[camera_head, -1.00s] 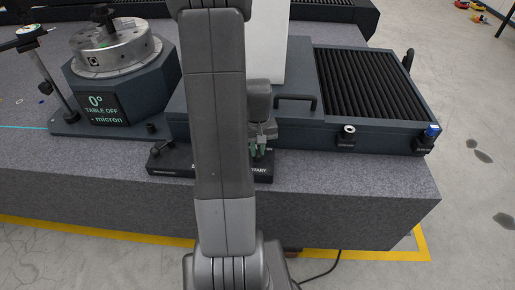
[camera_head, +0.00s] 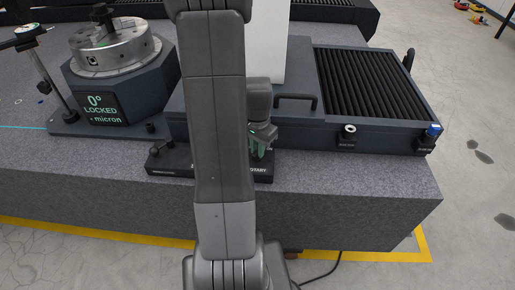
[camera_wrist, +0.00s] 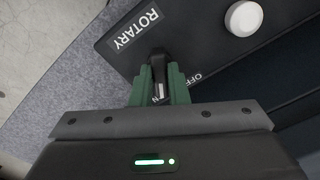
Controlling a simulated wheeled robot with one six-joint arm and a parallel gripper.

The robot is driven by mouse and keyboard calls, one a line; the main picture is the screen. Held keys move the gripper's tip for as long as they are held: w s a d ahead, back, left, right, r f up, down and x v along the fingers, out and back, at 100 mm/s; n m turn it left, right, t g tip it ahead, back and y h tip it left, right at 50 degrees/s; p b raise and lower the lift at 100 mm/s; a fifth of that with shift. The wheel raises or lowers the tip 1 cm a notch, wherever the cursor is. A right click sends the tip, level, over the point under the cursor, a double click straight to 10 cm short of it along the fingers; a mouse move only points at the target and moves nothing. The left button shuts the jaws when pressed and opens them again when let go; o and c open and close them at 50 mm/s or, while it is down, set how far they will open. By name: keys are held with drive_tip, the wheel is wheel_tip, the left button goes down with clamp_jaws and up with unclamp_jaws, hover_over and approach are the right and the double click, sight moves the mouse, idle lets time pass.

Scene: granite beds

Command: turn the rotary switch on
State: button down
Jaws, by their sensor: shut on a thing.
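The rotary switch is a black knob (camera_wrist: 158,68) on a dark control box (camera_wrist: 205,40) labelled "ROTARY", with part of "OFF" showing beside it. My gripper (camera_wrist: 158,85) has its green fingers shut on the knob in the wrist view. In the head view, my gripper (camera_head: 257,150) is at the box's (camera_head: 180,163) right end, partly hidden by my arm, and the knob is hidden. The rotary table's display (camera_head: 102,107) reads "0° LOCKED - micron".
A round white knob (camera_wrist: 243,18) sits on the same box. The rotary table (camera_head: 112,50) stands at the left on the granite bed (camera_head: 350,180). A slide unit with a ribbed cover (camera_head: 370,85) and a handle is at the right.

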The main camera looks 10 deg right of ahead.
drive_tip(key=shift+m, duration=0.7)
drive_tip(key=c, duration=1.4)
unclamp_jaws()
wheel_tip(320, 180, up, 14)
drive_tip(key=p, duration=0.1)
drive_tip(key=shift+f, duration=0.1)
wheel_tip(320, 180, down, 14)
drive_tip(key=shift+b, duration=0.6)
